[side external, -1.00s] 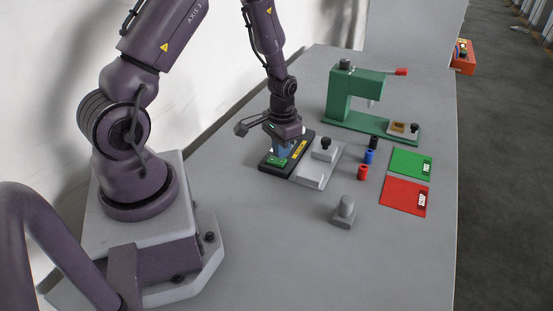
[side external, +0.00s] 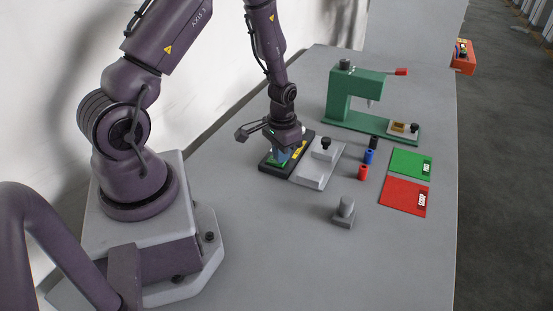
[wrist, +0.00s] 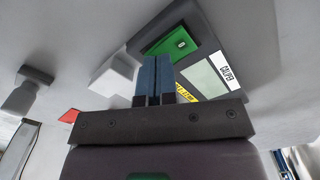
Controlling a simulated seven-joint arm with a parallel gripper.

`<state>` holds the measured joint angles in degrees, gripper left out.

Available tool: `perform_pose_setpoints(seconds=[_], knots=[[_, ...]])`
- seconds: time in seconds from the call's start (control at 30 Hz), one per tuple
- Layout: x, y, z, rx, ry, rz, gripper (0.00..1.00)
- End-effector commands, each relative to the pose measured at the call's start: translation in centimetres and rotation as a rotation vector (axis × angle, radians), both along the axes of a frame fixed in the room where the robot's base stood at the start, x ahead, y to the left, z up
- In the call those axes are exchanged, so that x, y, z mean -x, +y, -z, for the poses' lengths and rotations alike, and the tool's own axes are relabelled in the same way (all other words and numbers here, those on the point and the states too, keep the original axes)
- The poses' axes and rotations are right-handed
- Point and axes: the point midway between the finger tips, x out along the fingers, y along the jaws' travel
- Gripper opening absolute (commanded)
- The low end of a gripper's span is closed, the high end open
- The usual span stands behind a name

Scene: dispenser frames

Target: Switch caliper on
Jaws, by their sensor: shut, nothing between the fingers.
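The caliper (side external: 268,168) is a flat dark unit on the table below my gripper (side external: 280,158). In the wrist view it shows a green button (wrist: 165,44) marked 0, a pale green display (wrist: 206,79), a white CALIPER label (wrist: 227,65) and a yellow strip (wrist: 186,95). No digits are readable on the display. My gripper's blue fingers (wrist: 156,58) are shut with nothing between them. They point down at the caliper, with their tips close to the green button. I cannot tell whether they touch it. The gripper hides part of the caliper in the side view.
A grey block with a black knob (side external: 318,165) stands right beside the caliper. Black, blue and red cylinders (side external: 369,156) stand beyond it. A green press (side external: 357,98) is at the back, with green (side external: 408,162) and red (side external: 402,194) pads at right. The front table is mostly clear.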

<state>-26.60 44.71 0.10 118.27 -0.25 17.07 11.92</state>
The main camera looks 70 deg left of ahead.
Motion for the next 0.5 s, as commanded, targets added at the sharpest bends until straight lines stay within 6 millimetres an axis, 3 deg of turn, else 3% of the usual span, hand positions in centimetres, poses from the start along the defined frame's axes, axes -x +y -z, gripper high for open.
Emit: perform_pose_setpoints(seconds=[0.33,0.5], knots=[[-0.01,0.01,0.42,0.0,-0.001,0.0,0.0],[-0.07,0.04,-0.47,-0.002,-0.004,0.0,0.0]])
